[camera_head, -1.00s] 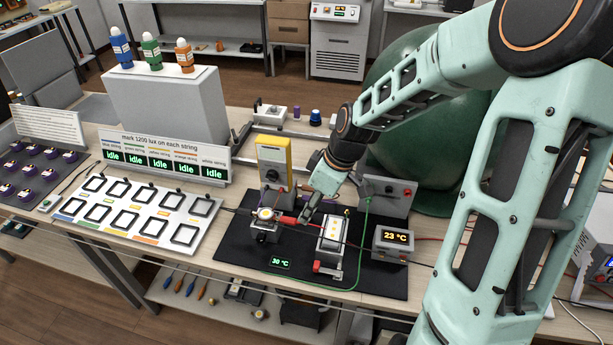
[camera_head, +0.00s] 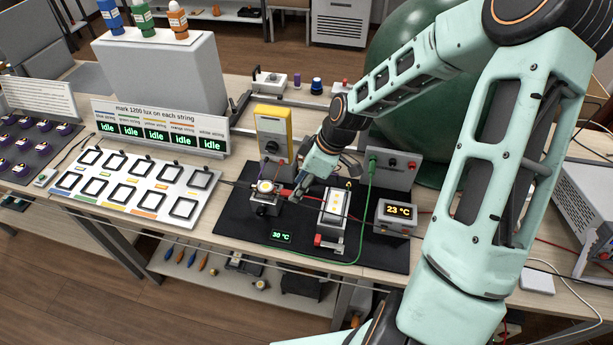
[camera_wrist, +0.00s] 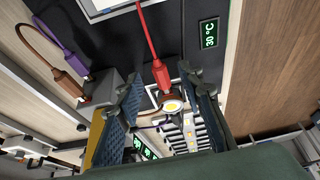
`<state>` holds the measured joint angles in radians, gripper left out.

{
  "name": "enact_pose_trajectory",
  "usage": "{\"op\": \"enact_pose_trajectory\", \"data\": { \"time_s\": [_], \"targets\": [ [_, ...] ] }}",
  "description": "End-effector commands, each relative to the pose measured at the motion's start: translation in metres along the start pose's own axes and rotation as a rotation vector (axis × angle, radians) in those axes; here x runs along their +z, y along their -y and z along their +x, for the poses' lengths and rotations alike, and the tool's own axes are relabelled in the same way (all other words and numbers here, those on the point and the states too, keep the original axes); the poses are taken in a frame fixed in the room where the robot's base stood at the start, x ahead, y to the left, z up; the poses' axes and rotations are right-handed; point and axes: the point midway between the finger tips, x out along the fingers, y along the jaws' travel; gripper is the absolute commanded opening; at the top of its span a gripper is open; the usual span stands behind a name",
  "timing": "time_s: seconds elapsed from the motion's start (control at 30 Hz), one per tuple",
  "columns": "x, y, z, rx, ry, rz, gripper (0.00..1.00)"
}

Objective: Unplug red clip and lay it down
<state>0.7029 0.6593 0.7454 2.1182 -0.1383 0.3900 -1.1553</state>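The red clip (camera_wrist: 160,73) sits at the edge of a small round lit LED module (camera_wrist: 171,104), with its red lead running up in the wrist view. In the head view the red clip (camera_head: 284,191) shows beside the LED module (camera_head: 265,187), partly behind my gripper (camera_head: 297,194). In the wrist view my gripper (camera_wrist: 160,103) is open, with one finger on each side of the line of the clip and module. I see nothing held. Whether a finger touches the clip, I cannot tell.
A black mat (camera_head: 238,226) carries the module, a 30 °C display (camera_head: 281,237), a white block (camera_head: 333,212) and a 23 °C meter (camera_head: 396,213). A yellow meter (camera_head: 273,130) stands behind. Brown and purple plugs (camera_wrist: 72,75) sit close by. The mat's front is mostly clear.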

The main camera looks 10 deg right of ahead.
Motion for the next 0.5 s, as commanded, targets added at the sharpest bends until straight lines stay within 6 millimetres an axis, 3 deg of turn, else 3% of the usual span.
{"op": "enact_pose_trajectory", "data": {
  "time_s": [0.2, 0.5],
  "targets": [
    [0.0, 0.0, 0.019, -0.001, 0.0, -0.001, 0.35],
    [0.0, -0.001, 0.022, 0.001, 0.0, 0.0, 0.35]
  ]
}}
